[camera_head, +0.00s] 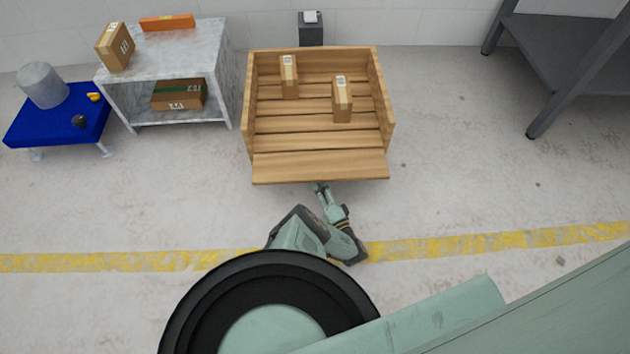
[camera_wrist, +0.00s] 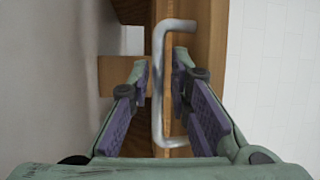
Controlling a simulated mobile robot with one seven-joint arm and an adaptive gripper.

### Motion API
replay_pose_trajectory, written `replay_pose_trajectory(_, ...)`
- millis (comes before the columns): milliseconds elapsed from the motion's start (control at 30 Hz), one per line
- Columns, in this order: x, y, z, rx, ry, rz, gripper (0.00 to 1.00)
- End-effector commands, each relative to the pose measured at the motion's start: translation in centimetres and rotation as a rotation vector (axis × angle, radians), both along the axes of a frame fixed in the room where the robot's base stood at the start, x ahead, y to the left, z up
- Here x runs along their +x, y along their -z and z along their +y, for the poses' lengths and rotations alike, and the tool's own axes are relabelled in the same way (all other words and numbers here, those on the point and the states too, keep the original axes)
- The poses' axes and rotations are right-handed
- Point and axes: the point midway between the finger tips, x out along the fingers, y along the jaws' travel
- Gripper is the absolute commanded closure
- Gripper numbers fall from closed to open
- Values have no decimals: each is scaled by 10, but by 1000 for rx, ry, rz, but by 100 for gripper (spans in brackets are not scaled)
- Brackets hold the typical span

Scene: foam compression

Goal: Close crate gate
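The wooden crate (camera_head: 250,110) stands open-topped on the floor in the head view. Its front gate (camera_head: 320,166) shows as a broad board that leans or lies outward from the crate; its exact angle is hard to tell. In the wrist view, a grey metal bar handle (camera_wrist: 158,90) on the gate's wood (camera_wrist: 205,50) lies between the fingers of my gripper (camera_wrist: 165,92). The fingers are apart, with gaps beside the handle, which they do not visibly clamp.
Two cardboard boxes (camera_head: 289,77) (camera_head: 342,100) stand inside the crate. A marble shelf (camera_head: 165,60) with boxes and a blue table (camera_head: 55,128) stand to the left. A grey table (camera_head: 565,55) is at the right. The floor beside the crate is clear.

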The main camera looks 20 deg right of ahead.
Motion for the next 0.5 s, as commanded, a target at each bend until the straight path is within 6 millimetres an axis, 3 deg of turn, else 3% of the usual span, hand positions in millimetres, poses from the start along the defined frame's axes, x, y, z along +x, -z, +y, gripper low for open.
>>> replay_pose_trajectory(200,20,-2,2,-1,0,1,82)
replay_pose_trajectory(500,22,-2,3,-1,-1,2,82)
